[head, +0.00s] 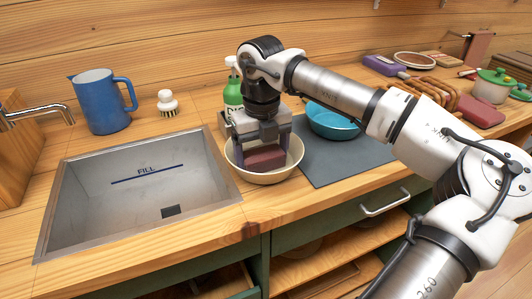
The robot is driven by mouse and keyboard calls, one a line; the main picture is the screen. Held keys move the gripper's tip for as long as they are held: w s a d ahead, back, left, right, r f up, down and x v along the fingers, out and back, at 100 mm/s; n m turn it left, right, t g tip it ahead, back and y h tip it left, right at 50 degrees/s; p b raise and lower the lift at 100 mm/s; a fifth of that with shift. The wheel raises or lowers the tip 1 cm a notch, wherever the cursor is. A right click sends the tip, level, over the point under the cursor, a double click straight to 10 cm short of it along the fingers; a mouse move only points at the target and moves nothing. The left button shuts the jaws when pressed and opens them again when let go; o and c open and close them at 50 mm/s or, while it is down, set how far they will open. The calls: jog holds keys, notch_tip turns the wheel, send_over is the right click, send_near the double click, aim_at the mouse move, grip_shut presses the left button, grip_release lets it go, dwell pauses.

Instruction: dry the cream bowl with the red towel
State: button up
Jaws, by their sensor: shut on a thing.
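The cream bowl (236,161) stands upright on the wooden counter, between the sink and the dark grey mat. My gripper (264,148) points down into the bowl. It is shut on a folded dark red cloth, the red towel (264,158), which sits inside the bowl's rim. The towel seems to be at or near the bowl's inside, but its underside is hidden, so I cannot tell whether it touches the bottom. My gripper hides part of the bowl's far rim.
The steel sink (90,222) lies left of the bowl. A blue pitcher (100,103) and a brush (168,104) stand behind the sink. A green bottle (232,92) stands behind my gripper. A teal bowl (332,124) sits on the grey mat (340,160), whose front part is bare.

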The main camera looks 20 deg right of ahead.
jog(key=shift+s+a, duration=0.35)
jog(key=shift+s, duration=0.1)
jog(key=shift+s+d, duration=0.3)
jog(key=shift+s, duration=0.05)
jog(key=shift+d+b, duration=0.35)
jog(key=shift+d, duration=0.05)
jog(key=shift+w+d, duration=0.2)
jog(key=shift+w, duration=0.25)
jog(key=shift+w+a, duration=0.2)
jog(key=shift+w, duration=0.15)
jog(key=shift+a, duration=0.5)
jog(key=shift+s+a+b, duration=0.15)
jog(key=shift+s+b, duration=0.15)
jog(key=shift+s, duration=0.1)
